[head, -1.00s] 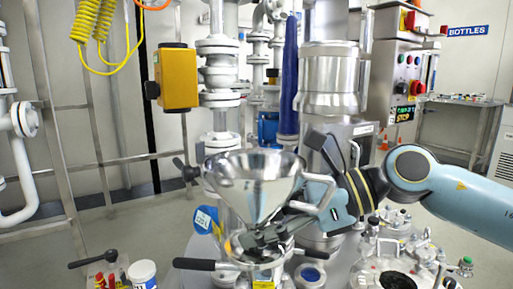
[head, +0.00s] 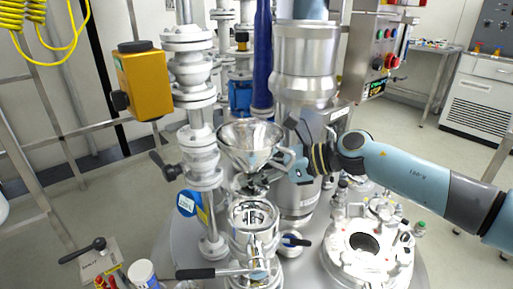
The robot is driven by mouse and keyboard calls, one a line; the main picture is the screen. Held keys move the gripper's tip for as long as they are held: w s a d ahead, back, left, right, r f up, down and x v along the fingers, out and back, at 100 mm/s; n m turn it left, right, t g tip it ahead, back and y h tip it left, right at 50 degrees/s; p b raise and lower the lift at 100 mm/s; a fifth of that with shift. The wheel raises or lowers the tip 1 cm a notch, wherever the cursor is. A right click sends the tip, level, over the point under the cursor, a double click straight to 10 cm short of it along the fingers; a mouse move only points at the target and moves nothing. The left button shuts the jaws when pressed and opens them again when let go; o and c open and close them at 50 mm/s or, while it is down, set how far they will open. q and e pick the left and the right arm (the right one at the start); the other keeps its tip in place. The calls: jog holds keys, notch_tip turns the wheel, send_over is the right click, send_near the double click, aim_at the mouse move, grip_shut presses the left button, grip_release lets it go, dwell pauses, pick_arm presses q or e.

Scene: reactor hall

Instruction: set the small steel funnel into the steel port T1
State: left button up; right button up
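The steel funnel (head: 247,135) has a wide, shiny cone and a side handle. It is upright in the middle of the head view. My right gripper (head: 256,181) comes in from the right. Its dark fingers are closed at the lower part of the funnel, below the cone, and hold it in the air. An open steel port (head: 240,243) with a round bore stands below the funnel, slightly nearer to me. The funnel appears above and apart from it. I cannot read a T1 label. The funnel's outlet is hidden by the fingers. My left gripper is out of view.
A white flanged opening (head: 345,262) with a dark hole lies at right, among several fittings. A black-handled lever (head: 195,273) sticks out in front of the port. A valve pipe (head: 196,105) with a yellow box (head: 145,82) stands at left. A steel cylinder (head: 303,70) rises behind.

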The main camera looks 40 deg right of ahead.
jog(key=shift+w+d+p, duration=0.1)
jog(key=shift+d+p, duration=0.2)
jog(key=shift+p, duration=0.25)
jog(key=shift+f, duration=0.35)
pick_arm(q)
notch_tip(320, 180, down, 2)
jog(key=b, duration=0.4)
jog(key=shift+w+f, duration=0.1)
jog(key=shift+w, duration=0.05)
pick_arm(e)
notch_tip(320, 180, down, 5)
jog(key=shift+r, duration=0.2)
jog(key=shift+d, duration=0.1)
pick_arm(q)
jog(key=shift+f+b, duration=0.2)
jog(key=shift+b, duration=0.1)
pick_arm(e)
jog(key=shift+f, duration=0.15)
jog(key=shift+f+b, duration=1.7)
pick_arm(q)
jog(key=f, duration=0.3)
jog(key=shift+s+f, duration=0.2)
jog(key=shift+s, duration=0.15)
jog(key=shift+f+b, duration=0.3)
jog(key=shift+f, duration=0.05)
pick_arm(e)
jog(key=shift+s+f+h, duration=0.2)
jog(key=shift+f+h, duration=0.05)
jog(key=shift+h, duration=0.05)
